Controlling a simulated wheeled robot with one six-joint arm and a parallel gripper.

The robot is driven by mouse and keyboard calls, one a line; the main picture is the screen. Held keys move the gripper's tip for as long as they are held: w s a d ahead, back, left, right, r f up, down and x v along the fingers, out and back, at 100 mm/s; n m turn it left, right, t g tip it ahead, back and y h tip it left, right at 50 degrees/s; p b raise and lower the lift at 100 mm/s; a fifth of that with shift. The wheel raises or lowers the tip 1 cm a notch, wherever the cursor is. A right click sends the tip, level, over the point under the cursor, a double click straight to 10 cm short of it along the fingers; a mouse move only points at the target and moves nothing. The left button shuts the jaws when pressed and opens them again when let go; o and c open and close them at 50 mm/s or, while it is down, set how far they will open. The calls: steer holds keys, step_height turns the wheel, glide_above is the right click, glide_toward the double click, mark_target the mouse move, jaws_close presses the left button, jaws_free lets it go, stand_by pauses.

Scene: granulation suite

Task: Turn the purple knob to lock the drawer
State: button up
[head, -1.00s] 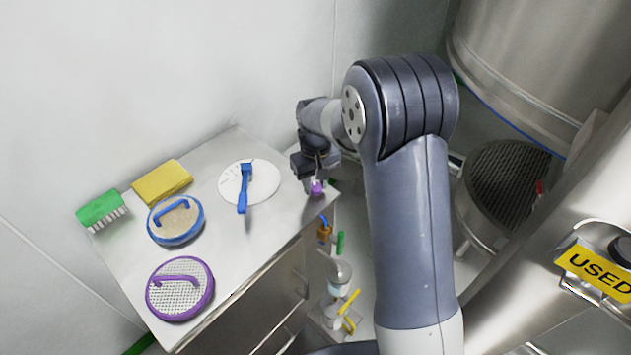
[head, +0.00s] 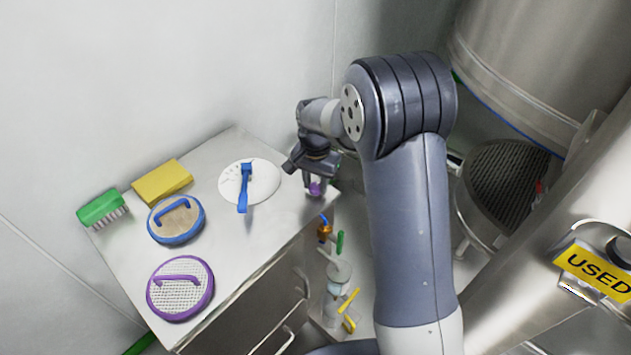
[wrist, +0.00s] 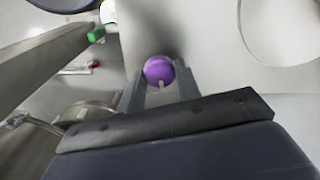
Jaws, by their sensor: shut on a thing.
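The purple knob (head: 316,188) sits on the cabinet top near its right corner. In the wrist view the knob (wrist: 158,71) is a round purple cap with a small pale mark on its lower edge, between the two fingertips. My gripper (head: 314,184) points down over it and is shut on it; it also shows in the wrist view (wrist: 160,80). The cabinet (head: 262,222) has drawer fronts with handles on its front face. Whether the drawer is locked cannot be told.
On the cabinet top lie a white disc (head: 262,190) with a blue scraper (head: 244,188), a yellow sponge (head: 162,182), a green brush (head: 103,208), a blue-rimmed sieve (head: 176,228) and a purple-rimmed sieve (head: 181,297). Small bottles and tools (head: 340,290) stand right of the cabinet.

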mark_target(316, 186)
steer(key=shift+m, duration=0.9)
steer(key=o, duration=1)
steer(key=shift+c, duration=0.2)
steer(key=shift+r, duration=0.1)
step_height(316, 186, up, 11)
steer(key=shift+f, duration=0.2)
